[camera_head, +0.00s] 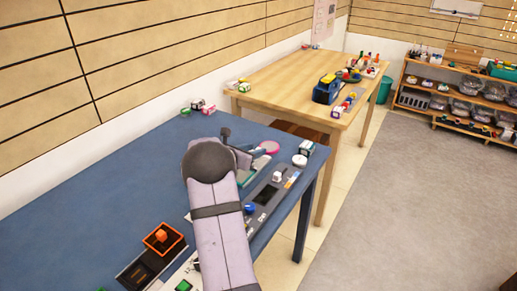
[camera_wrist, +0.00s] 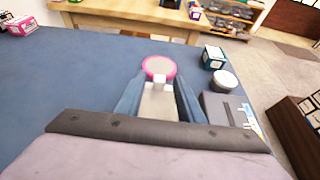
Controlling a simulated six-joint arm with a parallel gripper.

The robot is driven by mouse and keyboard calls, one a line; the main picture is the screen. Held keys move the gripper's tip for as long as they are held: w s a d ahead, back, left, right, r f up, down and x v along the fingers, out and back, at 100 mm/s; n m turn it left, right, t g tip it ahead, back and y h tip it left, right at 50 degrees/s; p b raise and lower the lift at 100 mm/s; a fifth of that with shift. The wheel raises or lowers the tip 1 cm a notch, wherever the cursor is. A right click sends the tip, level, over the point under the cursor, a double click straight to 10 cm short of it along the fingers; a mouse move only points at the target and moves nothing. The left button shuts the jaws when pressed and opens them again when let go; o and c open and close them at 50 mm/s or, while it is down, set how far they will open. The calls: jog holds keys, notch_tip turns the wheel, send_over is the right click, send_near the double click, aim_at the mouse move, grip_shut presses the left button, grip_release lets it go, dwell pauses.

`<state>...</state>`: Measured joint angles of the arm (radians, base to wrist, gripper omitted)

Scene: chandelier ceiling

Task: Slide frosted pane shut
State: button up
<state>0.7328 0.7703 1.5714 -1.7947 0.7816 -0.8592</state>
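My gripper (camera_wrist: 159,84) reaches over the blue table, its two blue-grey fingers spread apart with a gap between them. A pale, flat panel (camera_wrist: 158,104), which looks like the frosted pane, shows between the fingers in the wrist view. A small white block (camera_wrist: 159,79) stands out at the panel's far end, between the fingertips; I cannot tell whether either finger touches it. In the head view my gripper (camera_head: 240,153) partly hides a pale green framed piece (camera_head: 257,167) on the table. How far the pane is open is hidden.
A pink-rimmed disc (camera_wrist: 158,67) lies just beyond the fingertips. A round white-topped item (camera_wrist: 224,80), a green box (camera_wrist: 213,57) and a grey panel (camera_head: 264,194) are to the right. An orange open box (camera_head: 164,239) sits nearer. The table's left part is clear.

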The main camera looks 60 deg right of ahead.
aim_at(258, 148)
jog(key=shift+x, duration=1.75)
jog(key=shift+a, duration=0.1)
grip_shut()
